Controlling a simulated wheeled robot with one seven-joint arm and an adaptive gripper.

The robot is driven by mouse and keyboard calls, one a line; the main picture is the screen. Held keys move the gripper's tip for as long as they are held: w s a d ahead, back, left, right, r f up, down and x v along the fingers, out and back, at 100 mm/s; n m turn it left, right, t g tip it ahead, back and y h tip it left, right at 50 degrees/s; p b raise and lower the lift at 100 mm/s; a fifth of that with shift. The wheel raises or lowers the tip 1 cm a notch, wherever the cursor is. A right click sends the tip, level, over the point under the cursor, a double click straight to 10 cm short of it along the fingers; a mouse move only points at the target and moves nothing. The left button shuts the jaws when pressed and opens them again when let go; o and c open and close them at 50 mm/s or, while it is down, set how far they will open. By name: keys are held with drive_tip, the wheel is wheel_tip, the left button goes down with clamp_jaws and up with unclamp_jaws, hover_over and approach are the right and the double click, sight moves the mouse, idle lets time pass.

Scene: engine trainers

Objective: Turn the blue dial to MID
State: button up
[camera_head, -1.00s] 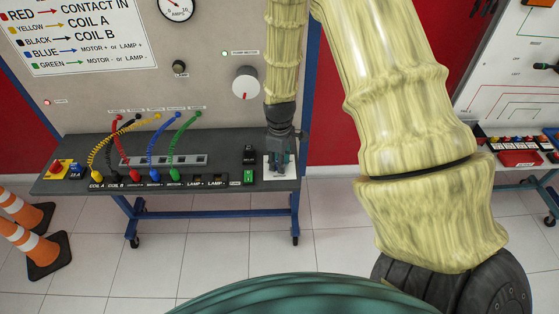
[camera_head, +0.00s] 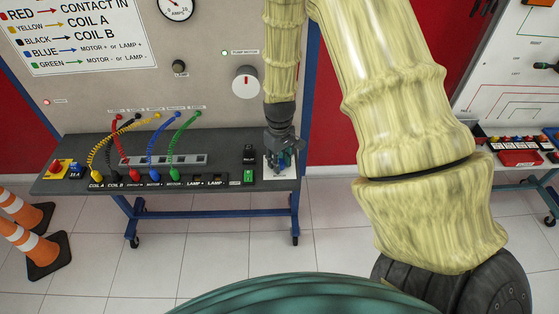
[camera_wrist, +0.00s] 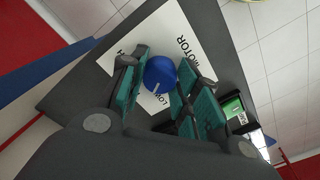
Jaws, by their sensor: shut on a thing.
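The blue dial (camera_wrist: 160,74) sits on a white label plate (camera_wrist: 182,22) in the wrist view. A pale pointer mark shows on the dial's face, toward the "LOW" lettering. The "MOTOR" lettering is at the dial's upper right, and the MID lettering is not visible. My gripper (camera_wrist: 155,90) has its teal finger pads on both sides of the dial and is shut on it. In the head view my gripper (camera_head: 284,160) points down at the right end of the grey bench top, and hides most of the dial there.
The bench top (camera_head: 215,148) carries a green switch (camera_head: 249,176), a black switch (camera_head: 249,154) and several coloured cables on its left. A white knob (camera_head: 246,82) is on the upright panel behind. Orange cones (camera_head: 40,250) stand on the floor at left.

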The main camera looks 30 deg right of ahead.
sight(280, 162)
drive_tip(key=m, duration=0.5)
drive_tip(key=shift+w+d+r+m, duration=0.1)
drive_tip(key=shift+m, duration=0.3)
idle(0.4)
drive_tip(key=o, duration=1.1)
drive_tip(key=shift+c, duration=0.2)
wheel_tip(280, 162, up, 12)
idle(0.4)
